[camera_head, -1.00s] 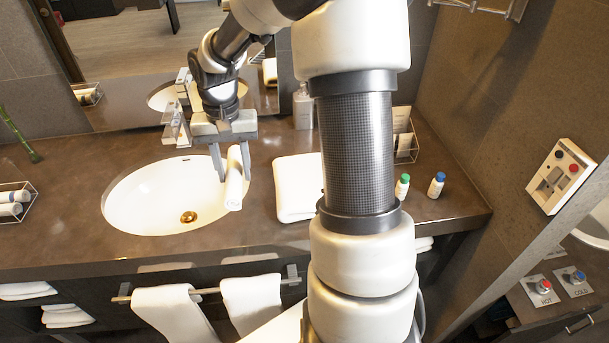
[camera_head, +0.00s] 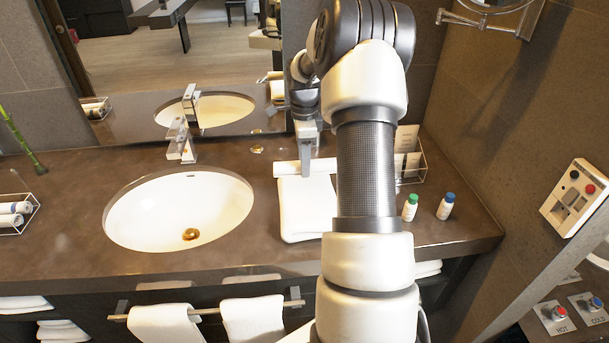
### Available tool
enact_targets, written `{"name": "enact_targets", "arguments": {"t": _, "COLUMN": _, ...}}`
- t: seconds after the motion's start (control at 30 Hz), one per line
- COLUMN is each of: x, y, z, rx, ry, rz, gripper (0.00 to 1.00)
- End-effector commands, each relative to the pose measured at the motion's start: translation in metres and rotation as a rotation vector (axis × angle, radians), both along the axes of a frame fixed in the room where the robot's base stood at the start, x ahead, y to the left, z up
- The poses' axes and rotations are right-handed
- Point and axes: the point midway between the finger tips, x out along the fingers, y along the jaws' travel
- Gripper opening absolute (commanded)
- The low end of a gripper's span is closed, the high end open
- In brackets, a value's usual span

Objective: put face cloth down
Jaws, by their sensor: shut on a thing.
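The face cloth (camera_head: 287,169) is a white roll. It lies crosswise at the back edge of a flat white folded towel (camera_head: 303,222) on the counter, right of the sink. My gripper (camera_head: 306,172) points down at the roll and is shut on it. Only one finger shows clearly; my arm hides the right part of the roll and towel. I cannot tell whether the roll rests on the towel or hangs just above it.
The sink (camera_head: 178,212) and faucet (camera_head: 182,140) are to the left. Towels (camera_head: 252,319) hang on a rail in front.

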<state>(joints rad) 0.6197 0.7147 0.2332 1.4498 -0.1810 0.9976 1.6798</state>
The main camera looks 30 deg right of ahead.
Motion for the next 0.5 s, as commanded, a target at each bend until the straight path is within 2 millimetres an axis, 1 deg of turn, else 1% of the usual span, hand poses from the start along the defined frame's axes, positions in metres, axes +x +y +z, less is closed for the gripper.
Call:
{"name": "enact_targets", "arguments": {"t": 0.17, "x": -0.001, "y": 0.001, "z": -0.016, "rx": 0.002, "ry": 0.002, "rz": 0.001, "gripper": 0.15}}
{"name": "enact_targets", "arguments": {"t": 0.3, "x": -0.001, "y": 0.000, "z": -0.036, "rx": 0.002, "ry": 0.002, "rz": 0.001, "gripper": 0.15}}
{"name": "enact_targets", "arguments": {"t": 0.37, "x": 0.000, "y": 0.001, "z": -0.040, "rx": 0.002, "ry": 0.001, "rz": 0.002, "gripper": 0.15}}
{"name": "enact_targets", "arguments": {"t": 0.5, "x": 0.000, "y": 0.001, "z": -0.041, "rx": 0.001, "ry": 0.000, "rz": 0.003, "gripper": 0.15}}
